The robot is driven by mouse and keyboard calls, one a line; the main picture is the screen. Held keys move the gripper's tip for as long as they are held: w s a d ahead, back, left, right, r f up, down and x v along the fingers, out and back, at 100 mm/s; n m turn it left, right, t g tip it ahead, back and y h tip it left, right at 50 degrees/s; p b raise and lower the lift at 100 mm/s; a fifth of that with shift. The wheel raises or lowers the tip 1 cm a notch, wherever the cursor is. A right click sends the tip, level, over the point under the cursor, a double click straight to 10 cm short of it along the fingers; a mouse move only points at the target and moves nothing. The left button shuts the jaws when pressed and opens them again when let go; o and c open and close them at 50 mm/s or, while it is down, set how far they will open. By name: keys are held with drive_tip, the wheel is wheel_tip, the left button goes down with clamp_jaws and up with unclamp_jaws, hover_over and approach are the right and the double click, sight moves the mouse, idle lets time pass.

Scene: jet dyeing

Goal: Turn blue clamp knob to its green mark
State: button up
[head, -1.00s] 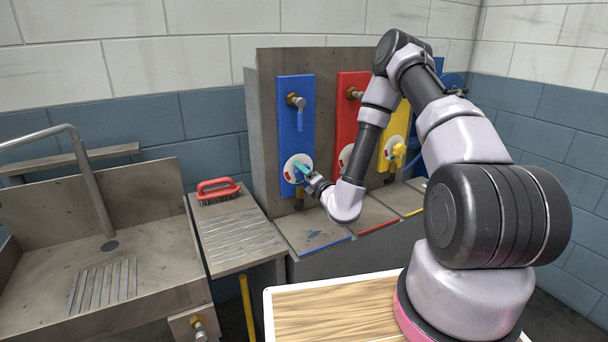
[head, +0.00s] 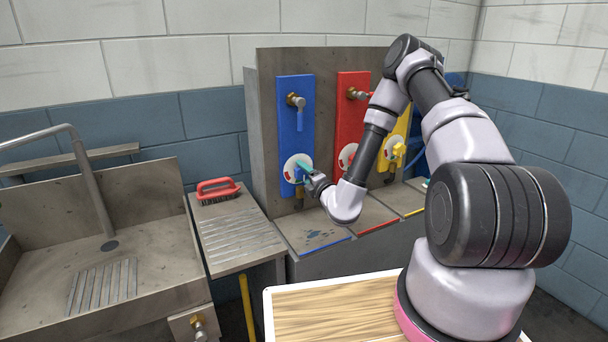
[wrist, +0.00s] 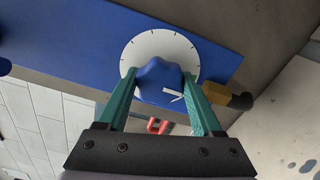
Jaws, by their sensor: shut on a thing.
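The blue clamp knob (wrist: 158,76) sits on a white round dial (wrist: 137,50) with dark tick marks in the wrist view. A white pointer mark shows on the knob's lower right. The dial is fixed low on the blue panel (head: 297,110), and a red mark shows on it in the head view. My gripper (wrist: 160,84), with green fingers, is shut on the knob, one finger on each side. I cannot make out the green mark; the fingers and knob hide part of the dial.
A red panel (head: 352,105) and a yellow panel with a yellow knob (head: 398,150) stand to the right. A lever tap (head: 298,101) is above the knob. A red brush (head: 217,190) lies on the ribbed board beside a sink. Dark spots mark the tray below the blue panel.

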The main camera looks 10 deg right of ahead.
drive_tip(key=o, duration=1.4)
drive_tip(key=shift+c, duration=0.2)
drive_tip(key=v, duration=1.1)
